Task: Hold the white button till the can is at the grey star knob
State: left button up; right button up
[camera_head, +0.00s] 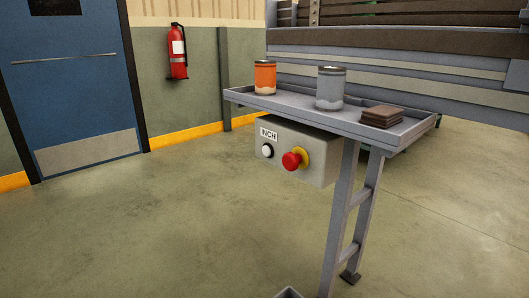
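The white button (267,151) is on the left of the front of a grey control box (322,160), below a label reading INCH. A red mushroom button (292,161) on a yellow ring sits to its right. An orange can (265,77) and a grey can (330,88) stand upright on the tray above the box. I cannot tell which can the task means. No grey star knob can be made out. Neither of my grippers is in view, and nothing touches the white button.
The tray (290,104) has a raised rim and stands on a grey post (340,215). A brown stack (382,116) lies at its right end. A large grey machine (420,60) is behind. Open floor (170,230) lies left, before a blue door (65,90) and a fire extinguisher (178,55).

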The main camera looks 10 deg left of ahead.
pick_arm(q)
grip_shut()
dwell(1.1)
